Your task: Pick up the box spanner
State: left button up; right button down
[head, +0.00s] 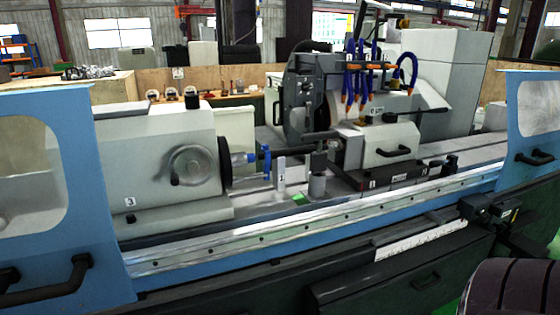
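I cannot make out a box spanner with certainty anywhere in the head view. Small objects too fine to identify stand on a bench (215,101) behind the machine, and a heap of metal parts (88,72) lies on a surface at the back left. Neither of my grippers can be recognised in this view.
Blue guards stand at the left (85,190) and right (528,150). Dark fittings (490,209) project at the front right, above a dark ribbed object (515,290).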

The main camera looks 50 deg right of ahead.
aim_at(317, 160)
jog(key=z, duration=1.45)
